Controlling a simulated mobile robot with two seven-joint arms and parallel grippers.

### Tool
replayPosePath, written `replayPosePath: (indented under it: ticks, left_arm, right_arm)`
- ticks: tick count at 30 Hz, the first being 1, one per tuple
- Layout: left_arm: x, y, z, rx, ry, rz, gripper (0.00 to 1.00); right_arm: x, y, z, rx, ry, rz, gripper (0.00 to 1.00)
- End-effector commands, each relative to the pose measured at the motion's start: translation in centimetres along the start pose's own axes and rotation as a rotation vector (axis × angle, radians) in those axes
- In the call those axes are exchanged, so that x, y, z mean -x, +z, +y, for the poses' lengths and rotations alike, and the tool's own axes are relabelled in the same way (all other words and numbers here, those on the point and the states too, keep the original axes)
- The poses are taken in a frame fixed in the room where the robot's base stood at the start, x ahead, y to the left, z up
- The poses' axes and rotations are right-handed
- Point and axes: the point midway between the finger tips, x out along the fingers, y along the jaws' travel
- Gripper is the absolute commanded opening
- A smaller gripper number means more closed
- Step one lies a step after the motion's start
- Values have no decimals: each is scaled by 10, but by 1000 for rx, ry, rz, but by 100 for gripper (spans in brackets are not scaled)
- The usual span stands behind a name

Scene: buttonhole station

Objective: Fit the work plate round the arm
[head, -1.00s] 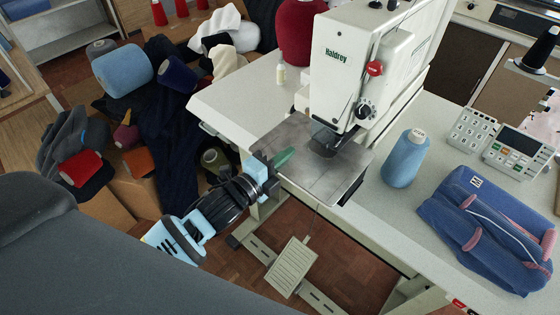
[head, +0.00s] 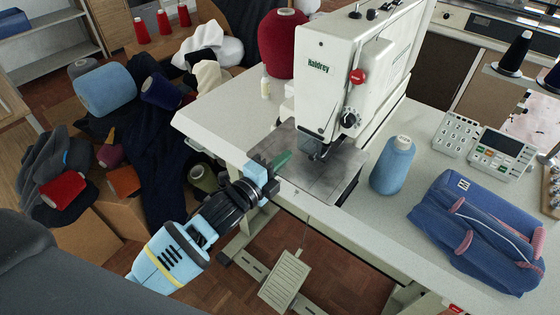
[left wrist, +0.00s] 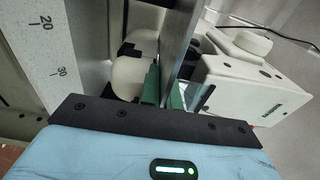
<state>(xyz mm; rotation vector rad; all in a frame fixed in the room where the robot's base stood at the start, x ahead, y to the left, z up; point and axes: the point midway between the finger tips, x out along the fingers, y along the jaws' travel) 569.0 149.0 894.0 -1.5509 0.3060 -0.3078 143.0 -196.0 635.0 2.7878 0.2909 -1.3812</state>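The work plate (head: 318,181) is a flat grey metal plate below the head of the white sewing machine (head: 335,85), at the table's front edge. It looks roughly level. The machine's lower arm is mostly hidden by the plate in the head view, so I cannot tell how far round it the plate sits. My left gripper (head: 276,164) holds the plate at its left edge, with a green finger pad on top. In the left wrist view the green pads (left wrist: 163,92) close on the plate, which shows edge-on. My right gripper is not in view.
A blue thread cone (head: 392,168) stands right of the plate. A red cone (head: 282,42) and a small bottle (head: 265,84) stand behind. Boxes with cloth and spools fill the left; a pedal (head: 286,279) is below.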

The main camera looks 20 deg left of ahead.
Motion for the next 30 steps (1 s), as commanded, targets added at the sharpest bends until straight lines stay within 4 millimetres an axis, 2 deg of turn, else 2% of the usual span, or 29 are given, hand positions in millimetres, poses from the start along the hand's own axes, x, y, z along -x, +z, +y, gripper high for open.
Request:
replayPosePath:
  ticks: [1,7,30]
  left_arm:
    - [-3,1,-7,0,-15,0,0]
    - [-4,1,-9,0,-17,-1,0]
    - [-11,1,-6,2,-15,-2,0]
  right_arm:
    - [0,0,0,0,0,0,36]
    - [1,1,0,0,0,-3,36]
    - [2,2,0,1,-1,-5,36]
